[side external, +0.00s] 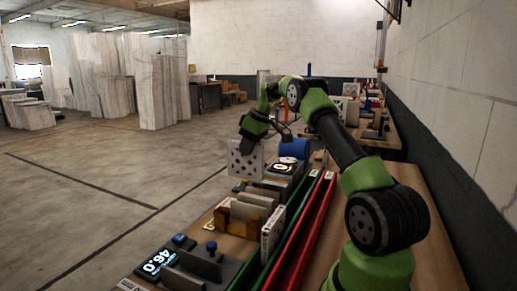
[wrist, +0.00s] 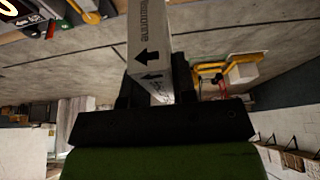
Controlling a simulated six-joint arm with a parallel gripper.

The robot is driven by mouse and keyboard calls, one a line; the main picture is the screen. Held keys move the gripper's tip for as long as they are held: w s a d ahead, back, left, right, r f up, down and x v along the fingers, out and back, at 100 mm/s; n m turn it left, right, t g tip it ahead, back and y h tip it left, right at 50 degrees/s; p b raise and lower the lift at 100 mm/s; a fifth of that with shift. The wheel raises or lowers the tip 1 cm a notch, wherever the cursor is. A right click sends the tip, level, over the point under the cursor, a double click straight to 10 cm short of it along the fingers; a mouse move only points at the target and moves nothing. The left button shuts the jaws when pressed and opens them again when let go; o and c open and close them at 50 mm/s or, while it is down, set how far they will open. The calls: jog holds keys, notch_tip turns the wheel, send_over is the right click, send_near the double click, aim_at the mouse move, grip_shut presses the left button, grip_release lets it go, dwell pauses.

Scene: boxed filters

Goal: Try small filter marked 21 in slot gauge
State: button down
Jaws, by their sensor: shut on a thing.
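My gripper (side external: 251,142) is shut on a pale, flat filter (side external: 243,162) with dark spots on its face, held upright above the far part of the bench. In the wrist view the filter's grey edge (wrist: 149,28) stands between the black jaws (wrist: 154,88); it bears black arrows and printed lettering. I cannot read a 21 on it. A grey fixture with upright plates and a blue knob (side external: 205,264) stands at the near end of the bench; it may be the slot gauge, but I cannot tell for sure.
A digital display reading 46.0 (side external: 159,261) lies near the front. A yellow-brown rack (side external: 222,220) holds several pale panels, and a white panel (side external: 272,233) stands beside it. Green (side external: 294,222) and red (side external: 306,235) rails run along the bench. A blue cylinder (side external: 294,148) is behind the held filter.

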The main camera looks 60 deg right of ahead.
jog(key=s+a, duration=0.2)
jog(key=a, duration=0.7)
jog(key=shift+s+a+r, duration=0.15)
jog(key=shift+a+r, duration=0.25)
jog(key=shift+r, duration=0.05)
jog(key=shift+f, duration=2.45)
jog(key=shift+f, duration=1.85)
jog(key=shift+r, duration=0.1)
dwell(0.5)
notch_tip(320, 180, up, 8)
dwell(1.4)
